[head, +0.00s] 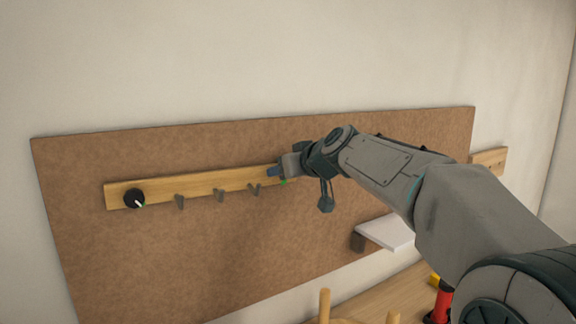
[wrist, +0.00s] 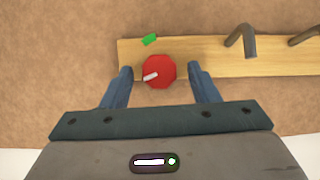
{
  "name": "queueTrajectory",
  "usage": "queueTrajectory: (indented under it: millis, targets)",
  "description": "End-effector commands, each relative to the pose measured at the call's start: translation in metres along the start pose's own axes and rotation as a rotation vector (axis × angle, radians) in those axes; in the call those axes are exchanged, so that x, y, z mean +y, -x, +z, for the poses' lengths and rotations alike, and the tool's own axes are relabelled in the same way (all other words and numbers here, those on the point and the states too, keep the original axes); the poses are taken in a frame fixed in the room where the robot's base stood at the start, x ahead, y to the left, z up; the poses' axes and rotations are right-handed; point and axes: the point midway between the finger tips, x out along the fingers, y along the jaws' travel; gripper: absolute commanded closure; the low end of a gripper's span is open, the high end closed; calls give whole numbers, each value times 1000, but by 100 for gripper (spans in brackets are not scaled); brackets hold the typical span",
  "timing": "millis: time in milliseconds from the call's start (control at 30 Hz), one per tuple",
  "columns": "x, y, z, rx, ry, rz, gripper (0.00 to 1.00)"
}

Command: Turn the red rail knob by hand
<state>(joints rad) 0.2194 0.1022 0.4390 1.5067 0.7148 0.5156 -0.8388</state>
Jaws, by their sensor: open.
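The red rail knob (wrist: 159,71) shows in the wrist view as a faceted red disc with a white pointer line, mounted on a wooden rail (wrist: 208,55). The pointer aims to the left and slightly down. A green mark (wrist: 150,40) sits on the rail above the knob. My gripper (wrist: 160,76) is open, with one blue finger on each side of the knob and a gap visible beside it. In the head view my gripper (head: 274,172) is at the right part of the rail (head: 222,183) and hides the red knob there.
A black knob (head: 134,198) with a white pointer is at the rail's left end. Several hooks (head: 219,195) hang from the rail between the knobs. A white shelf (head: 388,233) juts out below my arm. A red and black object (head: 440,302) and wooden pegs (head: 324,305) stand lower down.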

Motion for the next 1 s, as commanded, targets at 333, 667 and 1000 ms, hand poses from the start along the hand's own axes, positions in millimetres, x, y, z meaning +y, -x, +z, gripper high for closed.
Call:
queueTrajectory:
  millis: [333,667,1000]
  targets:
    - [0,0,0,0,0,0,73]
    - [0,-1,1,0,-13,-5,89]
    - [2,-3,4,1,-171,-70,88]
